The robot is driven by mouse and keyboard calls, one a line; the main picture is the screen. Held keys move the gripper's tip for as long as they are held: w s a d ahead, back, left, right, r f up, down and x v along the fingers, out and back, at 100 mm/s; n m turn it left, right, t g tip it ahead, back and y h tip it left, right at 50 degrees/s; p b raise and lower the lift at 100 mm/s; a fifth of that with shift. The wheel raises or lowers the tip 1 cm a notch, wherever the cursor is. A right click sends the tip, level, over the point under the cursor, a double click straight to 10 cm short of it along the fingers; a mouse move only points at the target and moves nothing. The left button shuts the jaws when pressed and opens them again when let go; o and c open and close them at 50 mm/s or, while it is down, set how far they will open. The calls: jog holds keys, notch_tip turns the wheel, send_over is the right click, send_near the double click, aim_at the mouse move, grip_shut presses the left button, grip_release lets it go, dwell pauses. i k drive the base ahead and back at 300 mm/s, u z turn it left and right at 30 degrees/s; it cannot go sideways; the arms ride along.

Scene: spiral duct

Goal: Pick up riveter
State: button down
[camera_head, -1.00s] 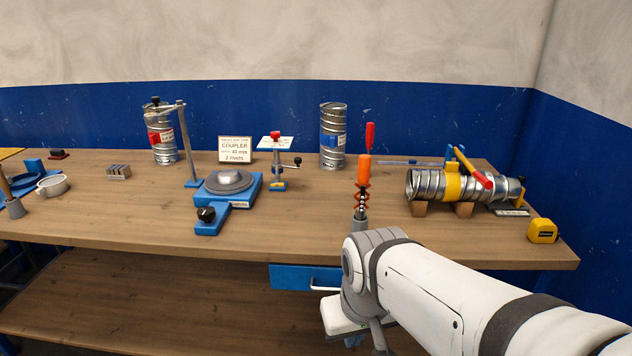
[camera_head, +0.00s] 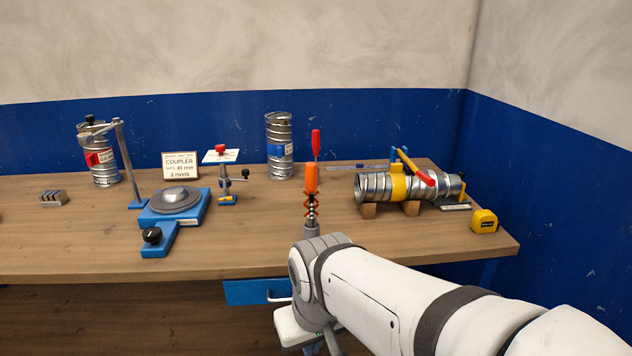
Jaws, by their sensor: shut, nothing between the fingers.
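The riveter (camera_head: 311,180) appears to be the upright tool with an orange handle and a red-orange crisscross linkage below it. It stands on the workbench, right of the middle, in or behind a grey holder (camera_head: 311,229). My arm's wrist is in front of the bench edge, just below the riveter in the picture, and covers the holder's lower part. My gripper's fingers do not show; the arm's end runs down to the bottom edge of the picture. Nothing is seen holding the riveter.
A red-handled tool (camera_head: 315,143) rises just behind the riveter. A spiral duct (camera_head: 368,187) on wooden blocks and a yellow tape measure (camera_head: 484,221) are to the right. A blue turntable fixture (camera_head: 158,236) and a small blue stand (camera_head: 227,199) are to the left. A blue drawer (camera_head: 245,292) is below.

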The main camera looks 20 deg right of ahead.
aim_at(311, 167)
jog(key=z, duration=0.1)
jog(key=i, duration=0.9)
jog(key=z, duration=0.5)
